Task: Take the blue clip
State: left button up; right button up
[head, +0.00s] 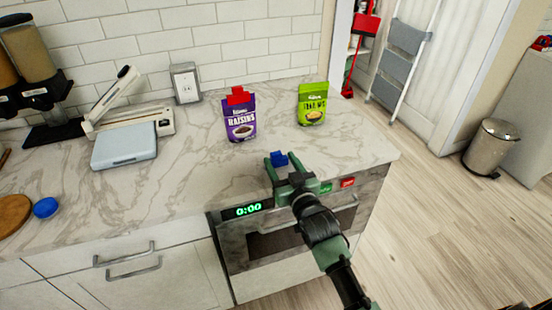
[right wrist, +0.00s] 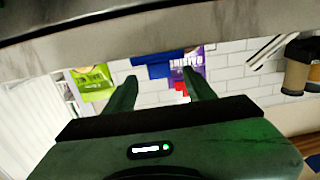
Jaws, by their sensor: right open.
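The blue clip (head: 279,159) lies on the marble counter near its front edge. It also shows in the right wrist view (right wrist: 153,70), ahead of and between the fingertips. My right gripper (head: 283,160) is open at the counter's front edge, with its green fingers to either side of the clip. It also shows in the right wrist view (right wrist: 160,78). I cannot tell whether a finger touches the clip. My left gripper is not in view.
Behind the clip stand a purple raisins bag (head: 240,124) with a red clip (head: 238,96) on top, and a green bag (head: 313,104). A blue-grey scale (head: 124,146) and a blue lid (head: 46,207) are to the left. An oven (head: 265,247) is below the counter.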

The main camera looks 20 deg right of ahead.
aim_at(277, 157)
jog(key=w, duration=0.4)
jog(key=shift+w+a+f, duration=0.1)
jog(key=shift+a, duration=0.05)
grip_shut()
